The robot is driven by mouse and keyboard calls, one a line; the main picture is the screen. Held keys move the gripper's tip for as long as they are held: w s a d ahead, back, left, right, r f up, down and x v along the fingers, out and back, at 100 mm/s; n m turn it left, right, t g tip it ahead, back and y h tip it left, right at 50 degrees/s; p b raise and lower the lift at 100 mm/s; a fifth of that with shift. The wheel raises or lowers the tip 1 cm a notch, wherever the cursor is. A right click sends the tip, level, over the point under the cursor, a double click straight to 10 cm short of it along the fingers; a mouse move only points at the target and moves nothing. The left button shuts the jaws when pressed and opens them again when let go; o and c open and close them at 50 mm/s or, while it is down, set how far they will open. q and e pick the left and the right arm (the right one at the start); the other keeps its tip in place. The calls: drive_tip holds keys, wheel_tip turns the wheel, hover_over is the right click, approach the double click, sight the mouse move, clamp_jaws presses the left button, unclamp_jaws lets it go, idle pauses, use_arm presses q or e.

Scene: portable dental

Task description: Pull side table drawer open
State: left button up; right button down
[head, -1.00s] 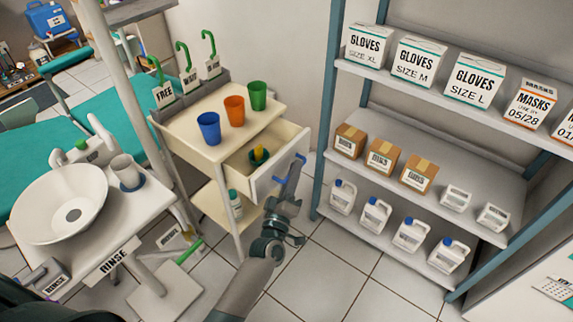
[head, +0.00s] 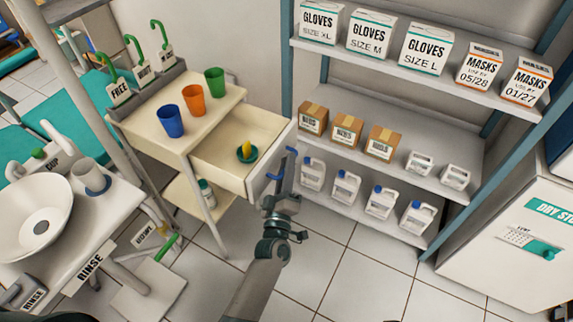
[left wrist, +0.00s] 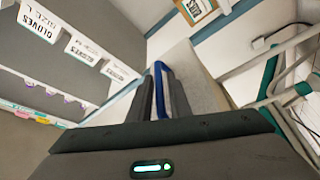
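The side table (head: 205,110) is cream, and its drawer (head: 262,128) is pulled well out, with the inside showing. A green bowl (head: 247,155) with a yellow thing in it sits in the drawer. The blue handle (head: 291,150) is on the drawer's front. My left gripper (head: 284,165) is at that front, with blue handle parts showing on both sides of it. In the left wrist view the handle (left wrist: 158,80) runs between my two grey fingers (left wrist: 163,100), which look closed on it. My right gripper is not in view.
Blue, orange and green cups (head: 193,99) stand on the tabletop. A shelf unit (head: 400,155) with boxes and jugs stands close to the right of the drawer. A sink stand (head: 75,235) is at left. Tiled floor (head: 320,250) is clear in front.

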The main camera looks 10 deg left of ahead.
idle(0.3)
